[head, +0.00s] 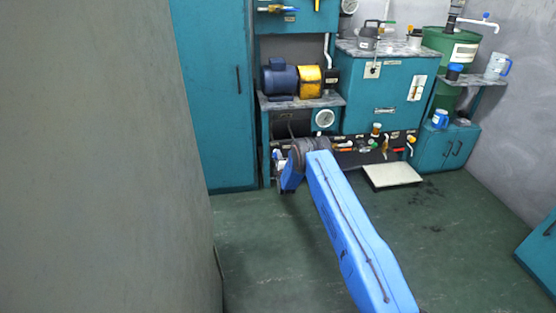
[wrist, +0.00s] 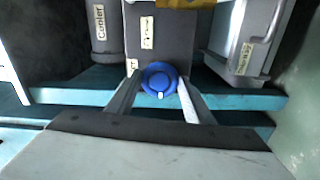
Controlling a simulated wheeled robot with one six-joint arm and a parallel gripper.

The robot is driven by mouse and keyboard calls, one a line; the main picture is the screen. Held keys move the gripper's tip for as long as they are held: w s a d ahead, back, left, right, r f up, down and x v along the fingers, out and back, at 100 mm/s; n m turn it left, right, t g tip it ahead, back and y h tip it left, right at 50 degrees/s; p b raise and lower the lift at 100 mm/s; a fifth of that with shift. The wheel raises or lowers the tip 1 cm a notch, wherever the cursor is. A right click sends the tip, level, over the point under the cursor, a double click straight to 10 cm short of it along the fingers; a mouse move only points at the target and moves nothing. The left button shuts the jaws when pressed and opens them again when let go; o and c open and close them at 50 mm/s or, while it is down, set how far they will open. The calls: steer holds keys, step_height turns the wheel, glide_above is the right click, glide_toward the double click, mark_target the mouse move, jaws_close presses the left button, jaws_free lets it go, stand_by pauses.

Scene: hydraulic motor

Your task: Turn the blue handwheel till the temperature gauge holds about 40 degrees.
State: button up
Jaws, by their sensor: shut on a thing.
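The blue handwheel (wrist: 160,76) is in the middle of the wrist view, with a small white mark at its lower rim. My gripper (wrist: 160,82) has one finger on each side of it and is shut on it. In the head view my blue arm reaches to the lower left of the bench, and the handwheel cannot be made out there.
A grey cylinder labelled "Cooler" (wrist: 104,28) stands left of the wheel, and a grey housing with a pipe (wrist: 243,40) stands right. In the head view are a blue motor (head: 279,78), a teal tank cabinet (head: 385,95) and a pale floor plate (head: 392,174). A grey wall fills the left.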

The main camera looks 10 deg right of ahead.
steer(key=o, duration=1)
steer(key=shift+o, duration=0.2)
steer(key=shift+s, duration=0.15)
steer(key=s, duration=1.7)
